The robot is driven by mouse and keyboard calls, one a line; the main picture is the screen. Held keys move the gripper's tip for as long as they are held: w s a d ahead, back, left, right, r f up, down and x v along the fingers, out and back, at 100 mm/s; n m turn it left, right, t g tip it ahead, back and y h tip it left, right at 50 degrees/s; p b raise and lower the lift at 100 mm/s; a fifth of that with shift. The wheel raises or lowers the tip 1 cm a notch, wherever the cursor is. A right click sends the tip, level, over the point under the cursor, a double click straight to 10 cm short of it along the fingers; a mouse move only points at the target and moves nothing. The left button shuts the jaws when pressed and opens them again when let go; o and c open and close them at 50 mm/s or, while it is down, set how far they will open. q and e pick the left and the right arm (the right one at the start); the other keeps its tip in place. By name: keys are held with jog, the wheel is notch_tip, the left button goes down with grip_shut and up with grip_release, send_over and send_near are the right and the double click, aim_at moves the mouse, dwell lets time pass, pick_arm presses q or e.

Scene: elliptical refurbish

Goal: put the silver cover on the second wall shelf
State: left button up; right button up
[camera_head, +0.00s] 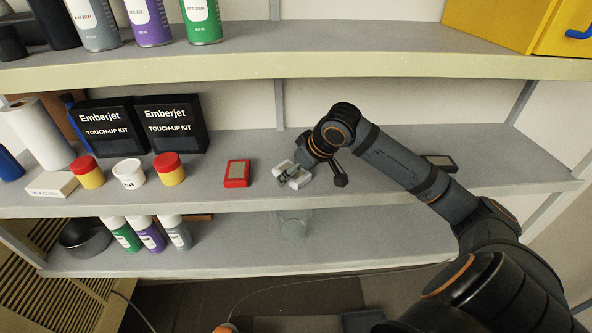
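A light silver-grey piece, which looks like the silver cover (299,181), is at the middle shelf (350,196), right of a red cover (237,173). My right gripper (289,175) is at this piece, with dark finger parts across its middle. The gripper and wrist hide part of it. I cannot tell whether the fingers are closed on it, or whether it rests on the shelf or is just above it. My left gripper is not in view.
A dark-framed cover (440,162) lies on the middle shelf at right, behind my arm. Pots, boxes and a paper roll (38,132) fill its left side. A clear jar (294,224) and several bottles stand on the lower shelf. A yellow box (500,22) sits top right.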

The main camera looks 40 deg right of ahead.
jog(key=shift+r, duration=0.1)
jog(key=shift+s+d+r+b, duration=0.25)
jog(key=shift+s+r+b, duration=0.15)
jog(key=shift+r+b, duration=0.25)
jog(key=b+v, duration=0.3)
jog(key=b, duration=0.2)
jog(key=shift+s+r+b, duration=0.25)
jog(key=shift+s+b, duration=0.1)
jog(key=shift+s, duration=0.05)
jog(key=b+v, duration=0.1)
jog(key=v, duration=0.5)
jog(key=shift+r, duration=0.4)
jog(key=shift+a, duration=0.1)
